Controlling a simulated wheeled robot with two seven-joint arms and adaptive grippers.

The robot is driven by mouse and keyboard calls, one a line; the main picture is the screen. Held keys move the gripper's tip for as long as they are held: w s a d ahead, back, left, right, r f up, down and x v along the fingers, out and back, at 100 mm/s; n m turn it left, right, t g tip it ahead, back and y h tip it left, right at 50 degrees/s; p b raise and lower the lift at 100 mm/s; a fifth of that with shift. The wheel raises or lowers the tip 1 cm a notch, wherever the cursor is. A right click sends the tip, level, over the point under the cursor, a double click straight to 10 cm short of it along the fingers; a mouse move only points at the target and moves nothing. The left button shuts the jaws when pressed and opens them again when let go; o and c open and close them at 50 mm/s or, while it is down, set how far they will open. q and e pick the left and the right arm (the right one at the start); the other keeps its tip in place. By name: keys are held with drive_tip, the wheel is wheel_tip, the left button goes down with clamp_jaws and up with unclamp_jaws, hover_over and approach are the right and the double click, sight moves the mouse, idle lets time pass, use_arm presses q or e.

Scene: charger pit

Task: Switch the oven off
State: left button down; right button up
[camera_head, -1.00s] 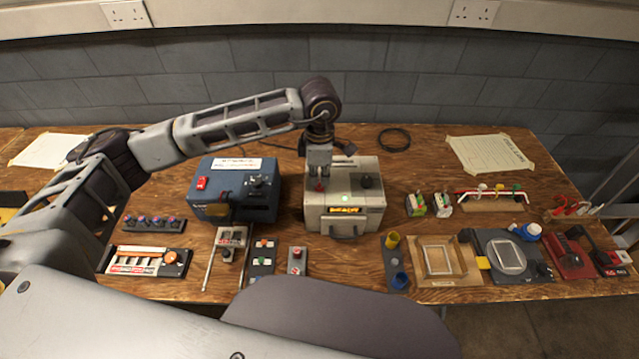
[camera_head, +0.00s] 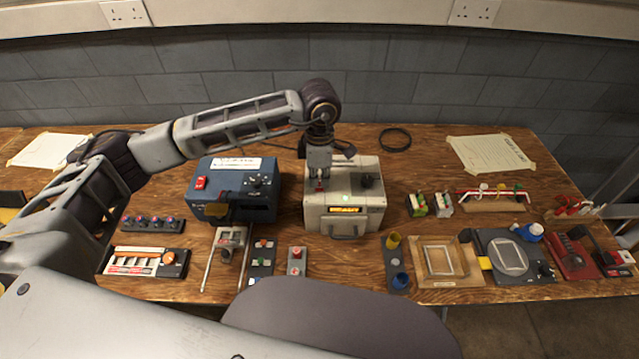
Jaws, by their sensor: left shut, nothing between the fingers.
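The oven looks to be the cream box (camera_head: 322,216) at the middle of the bench, with a lit yellow display (camera_head: 344,209), a green light (camera_head: 345,198), a dark knob (camera_head: 367,181) and a front handle. A small red switch (camera_head: 320,186) sits on its top left. My left gripper (camera_head: 319,178) points down right over this switch, shut and with nothing in it. I cannot tell whether the fingertips touch the switch. My right gripper is not in view.
A blue box (camera_head: 207,207) with a red switch (camera_head: 200,183) and dark knob stands close on the left. Small panels with buttons lie in front. A black cable ring (camera_head: 395,139) lies behind, with bare wood around it. Several devices stand on the right.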

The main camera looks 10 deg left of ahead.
use_arm(q)
drive_tip(key=shift+f+b, duration=0.55)
drive_tip(key=shift+f, duration=0.15)
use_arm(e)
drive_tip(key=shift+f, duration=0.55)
use_arm(q)
drive_tip(key=shift+r, duration=0.2)
drive_tip(key=shift+r+p, duration=1.25)
drive_tip(key=shift+r, duration=2.1)
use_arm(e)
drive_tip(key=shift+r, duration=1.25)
use_arm(q)
wheel_tip(320, 180, up, 8)
drive_tip(key=f+p, duration=0.1)
drive_tip(key=p, duration=0.6)
hover_over(320, 187)
drive_tip(key=shift+s+r+p, duration=0.1)
drive_tip(key=shift+r+p, duration=1.05)
drive_tip(key=shift+r, duration=0.05)
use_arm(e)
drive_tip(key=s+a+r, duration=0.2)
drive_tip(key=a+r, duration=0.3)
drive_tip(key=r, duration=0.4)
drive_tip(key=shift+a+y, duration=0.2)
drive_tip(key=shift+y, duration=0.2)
use_arm(q)
drive_tip(key=shift+r, duration=0.1)
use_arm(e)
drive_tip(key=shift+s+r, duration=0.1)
